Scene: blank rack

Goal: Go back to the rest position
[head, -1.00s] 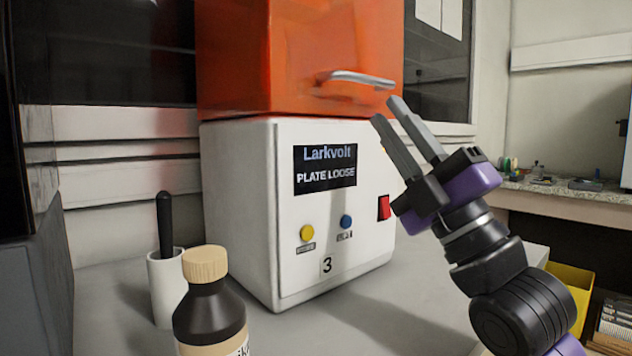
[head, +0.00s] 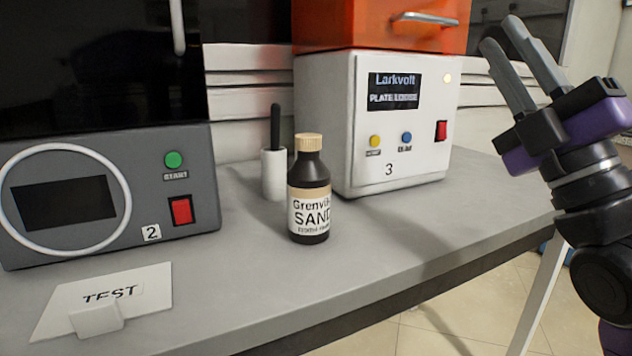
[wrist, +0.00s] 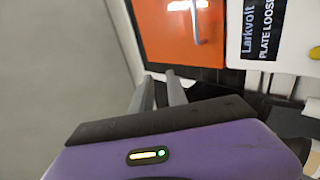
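My gripper (head: 501,34) is raised at the right of the head view, in front of and to the right of the white Larkvolt machine (head: 345,120). Its two grey fingers point up and left, with a gap between them and nothing held. In the wrist view, the fingertips (wrist: 158,78) show below the machine's orange upper part (wrist: 185,30), apart from it as far as I can tell. The machine's dark display (head: 394,91) reads "Larkvolt" and "PLATE LOOSE".
A dark bottle labelled SAND (head: 309,195) and a white cup (head: 273,175) holding a black-handled tool stand left of the machine. A grey machine marked 2 (head: 110,190) and a TEST card (head: 105,298) are further left. Open floor (head: 430,330) lies beyond the bench's front edge.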

